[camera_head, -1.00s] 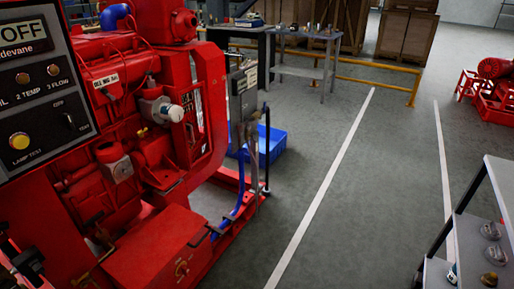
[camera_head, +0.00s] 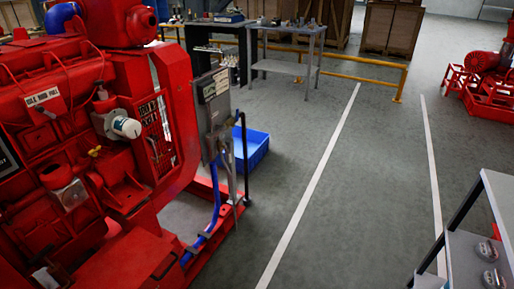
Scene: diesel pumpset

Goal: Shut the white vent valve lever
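I cannot make out a white vent valve lever for certain. The red diesel pumpset (camera_head: 120,185) fills the left of the head view. A white round-ended fitting (camera_head: 127,127) sticks out of its side, and I cannot tell whether it is part of a valve. A small pale piece (camera_head: 42,278) shows at the lower left, too unclear to name. Neither of my grippers is in view.
A grey box on a post (camera_head: 213,110) stands at the pumpset's right end, with a blue bin (camera_head: 250,150) behind it. Work tables (camera_head: 290,68) and a yellow rail (camera_head: 365,60) are behind. A grey shelf (camera_head: 465,255) is at lower right. Floor between is clear.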

